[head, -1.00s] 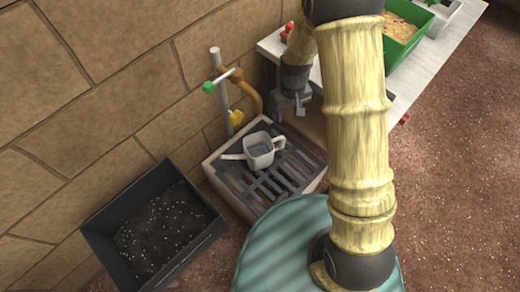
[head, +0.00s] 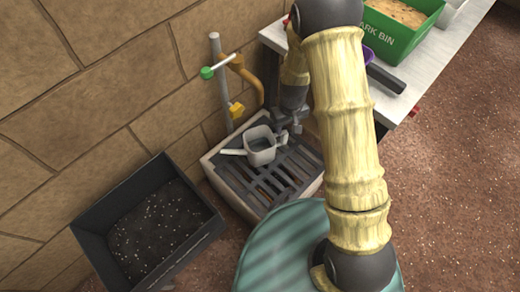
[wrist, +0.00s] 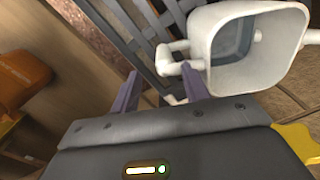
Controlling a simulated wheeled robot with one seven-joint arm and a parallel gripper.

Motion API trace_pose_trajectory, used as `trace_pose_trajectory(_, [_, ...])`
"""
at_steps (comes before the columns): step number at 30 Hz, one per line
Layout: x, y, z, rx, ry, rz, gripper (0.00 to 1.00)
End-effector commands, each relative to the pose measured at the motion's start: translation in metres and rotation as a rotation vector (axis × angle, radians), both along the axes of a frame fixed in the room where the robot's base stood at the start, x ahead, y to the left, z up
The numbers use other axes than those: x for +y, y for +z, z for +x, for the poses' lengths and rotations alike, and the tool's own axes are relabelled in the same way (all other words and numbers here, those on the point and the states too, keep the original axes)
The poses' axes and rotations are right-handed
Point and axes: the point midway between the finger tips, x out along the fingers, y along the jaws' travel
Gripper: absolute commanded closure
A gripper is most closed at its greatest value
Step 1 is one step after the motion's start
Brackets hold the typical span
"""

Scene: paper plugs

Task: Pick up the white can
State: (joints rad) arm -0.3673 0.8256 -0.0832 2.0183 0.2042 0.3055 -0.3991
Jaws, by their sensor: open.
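The white can (head: 262,156) is a small square watering can with a grey interior. It stands on the dark slatted grate (head: 262,198) with its spout pointing left and its handle on the right. My gripper (head: 290,127) is open at the can's handle side. In the wrist view the can (wrist: 235,65) is at the upper right, and its white handle reaches toward the space between the two fingertips of my gripper (wrist: 160,85). I cannot tell whether a finger touches the handle. My arm hides part of the scene to the right.
A tap post with a green knob (head: 207,72) and orange pipe stands behind the grate, by the stone wall. A black soil bin (head: 95,250) is on the left. A white table (head: 440,65) holds a green bin (head: 393,37), with a dark handle jutting at its edge.

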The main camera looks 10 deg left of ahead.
Motion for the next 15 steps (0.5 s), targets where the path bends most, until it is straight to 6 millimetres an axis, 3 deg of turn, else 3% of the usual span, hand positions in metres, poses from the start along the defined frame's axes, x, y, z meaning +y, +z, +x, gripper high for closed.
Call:
trace_pose_trajectory(11, [0.000, -0.005, 0.000, 0.000, 0.001, 0.000, 0.55])
trace_pose_trajectory(15, [0.001, -0.015, -0.002, 0.001, 0.001, 0.000, 0.55])
